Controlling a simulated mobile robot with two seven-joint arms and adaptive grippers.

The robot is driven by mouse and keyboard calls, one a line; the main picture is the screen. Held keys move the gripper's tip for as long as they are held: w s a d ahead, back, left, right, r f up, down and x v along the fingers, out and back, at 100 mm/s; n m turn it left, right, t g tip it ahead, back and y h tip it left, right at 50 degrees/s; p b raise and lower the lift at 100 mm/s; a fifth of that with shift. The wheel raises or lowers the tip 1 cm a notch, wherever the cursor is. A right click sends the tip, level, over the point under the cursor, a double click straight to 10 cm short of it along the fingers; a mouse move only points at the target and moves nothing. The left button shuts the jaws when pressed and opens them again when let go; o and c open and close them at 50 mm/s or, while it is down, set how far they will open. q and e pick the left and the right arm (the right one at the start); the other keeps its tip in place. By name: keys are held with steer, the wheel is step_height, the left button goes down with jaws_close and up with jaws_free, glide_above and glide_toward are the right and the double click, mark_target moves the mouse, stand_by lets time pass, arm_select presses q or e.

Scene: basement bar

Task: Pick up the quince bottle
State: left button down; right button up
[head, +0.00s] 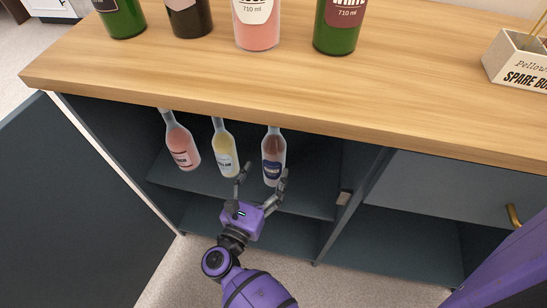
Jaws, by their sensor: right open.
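Three bottles stand on a shelf inside the open cabinet: a pink bottle (181,143) on the left, a pale yellow bottle (224,150) in the middle and a reddish-brown bottle (273,150) with a dark label on the right. Their labels are too small to read surely, so I cannot tell which is the quince bottle. My right gripper (262,175) is open, its fingers pointing into the cabinet. Its left finger is by the lower yellow bottle; its right finger is by the lower right side of the brown bottle. No bottle is held. My left gripper is out of view.
The wooden counter (300,93) overhangs the bottles; several larger bottles and a labelled box (515,65) stand on it. An open dark door (75,205) is at left. A divider (352,200) and drawer (455,190) are at right.

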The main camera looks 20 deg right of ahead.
mark_target(274, 159)
steer(key=w+d, duration=0.1)
steer(key=d, duration=0.1)
steer(key=w+d+r, duration=0.1)
steer(key=w+d, duration=0.1)
steer(key=shift+w+r, duration=0.1)
steer(key=shift+w, duration=0.05)
steer(key=shift+c, duration=0.6)
jaws_close()
steer(key=shift+r, duration=0.1)
